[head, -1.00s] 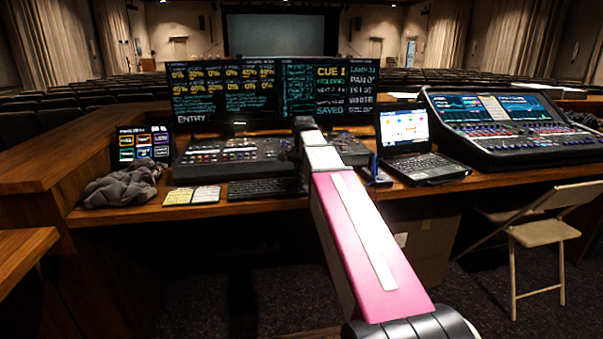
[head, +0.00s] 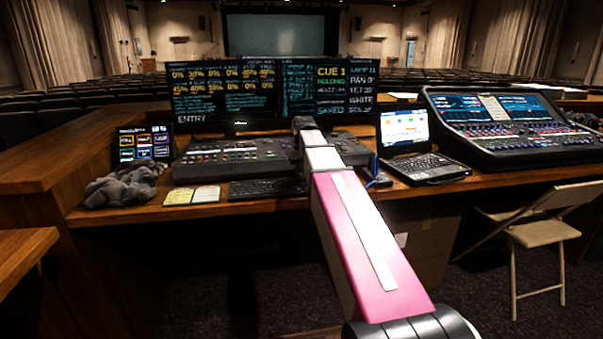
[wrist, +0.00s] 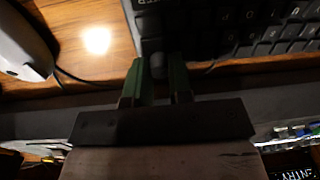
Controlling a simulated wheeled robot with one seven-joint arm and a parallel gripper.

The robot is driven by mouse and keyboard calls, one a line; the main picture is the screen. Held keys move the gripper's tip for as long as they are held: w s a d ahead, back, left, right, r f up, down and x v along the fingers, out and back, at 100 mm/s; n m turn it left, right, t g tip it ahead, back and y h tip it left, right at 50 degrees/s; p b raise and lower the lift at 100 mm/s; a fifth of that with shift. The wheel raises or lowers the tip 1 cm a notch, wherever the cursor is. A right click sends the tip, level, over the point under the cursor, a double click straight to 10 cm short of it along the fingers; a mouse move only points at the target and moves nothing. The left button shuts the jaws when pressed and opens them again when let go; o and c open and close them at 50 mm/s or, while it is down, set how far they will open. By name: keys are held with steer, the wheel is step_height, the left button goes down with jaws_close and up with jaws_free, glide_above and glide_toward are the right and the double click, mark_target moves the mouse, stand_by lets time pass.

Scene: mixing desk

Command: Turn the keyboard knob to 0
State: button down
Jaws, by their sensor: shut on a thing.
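The keyboard (wrist: 240,35) fills the upper right of the wrist view, with its dark keys in rows. A small dark round knob (wrist: 158,66) sits at the keyboard's near edge. My gripper (wrist: 160,76) has two green fingers, one on each side of the knob, shut on it. The knob's marking or pointer cannot be made out. In the head view the keyboard (head: 262,189) lies on the desk just left of my arm; the knob and my gripper are hidden behind the arm there.
A light computer mouse (wrist: 18,45) with a cable lies on the wooden desk left of my gripper. On the desk (head: 235,209) are a lighting console (head: 225,160), a laptop (head: 425,168), yellow notes (head: 190,195) and a grey cloth (head: 125,187). A folding chair (head: 545,235) stands right.

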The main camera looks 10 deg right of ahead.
steer(key=shift+n, duration=0.7)
steer(key=c, duration=1)
jaws_free()
steer(key=r, duration=1)
steer(key=shift+d+r, duration=0.2)
steer(key=shift+r, duration=0.2)
